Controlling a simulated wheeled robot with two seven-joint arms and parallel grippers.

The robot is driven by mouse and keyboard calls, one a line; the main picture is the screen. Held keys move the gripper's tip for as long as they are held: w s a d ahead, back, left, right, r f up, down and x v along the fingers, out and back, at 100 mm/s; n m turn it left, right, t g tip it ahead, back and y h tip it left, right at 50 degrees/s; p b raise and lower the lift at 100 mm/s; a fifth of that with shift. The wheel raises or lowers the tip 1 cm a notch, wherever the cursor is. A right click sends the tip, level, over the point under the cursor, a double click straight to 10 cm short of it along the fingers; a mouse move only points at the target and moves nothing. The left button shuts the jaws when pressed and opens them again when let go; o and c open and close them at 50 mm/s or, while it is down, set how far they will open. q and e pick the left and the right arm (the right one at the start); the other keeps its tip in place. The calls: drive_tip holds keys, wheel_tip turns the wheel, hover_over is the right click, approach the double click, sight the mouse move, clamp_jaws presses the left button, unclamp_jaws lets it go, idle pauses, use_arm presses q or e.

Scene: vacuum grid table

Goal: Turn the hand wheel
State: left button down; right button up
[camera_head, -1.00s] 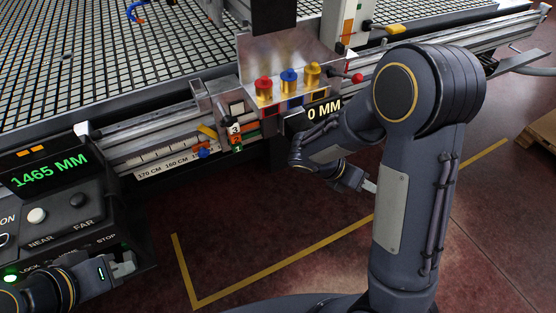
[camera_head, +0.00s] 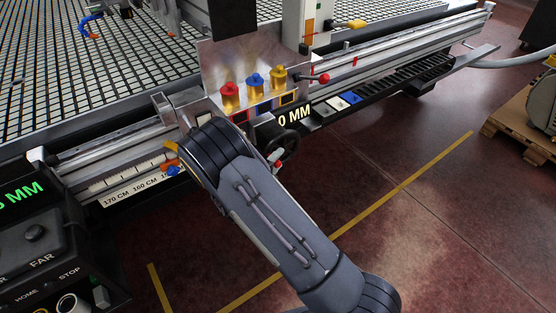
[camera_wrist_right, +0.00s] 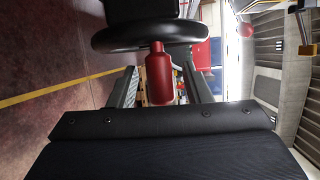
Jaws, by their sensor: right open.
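The black hand wheel (camera_head: 287,143) is on the front of the machine, below the "0 MM" display. Its red handle (camera_head: 278,164) points down and outward. In the right wrist view, the dark wheel rim (camera_wrist_right: 115,38) crosses the top, and the red handle (camera_wrist_right: 159,80) sticks out between the fingers of my right gripper (camera_wrist_right: 160,76). That gripper is open, with a finger on each side of the handle and a gap showing. In the head view my right forearm hides it. A small part at the bottom left edge may be my left gripper; its jaws cannot be made out.
A console (camera_head: 45,250) with knobs stands at the lower left. Red, blue and yellow knobs (camera_head: 256,88) sit on a metal panel above the wheel. The grid table (camera_head: 75,90) lies behind. Open floor (camera_head: 420,230) is at the right, with a pallet (camera_head: 520,130) beyond.

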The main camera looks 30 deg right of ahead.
drive_tip(key=shift+x, duration=0.8)
clamp_jaws()
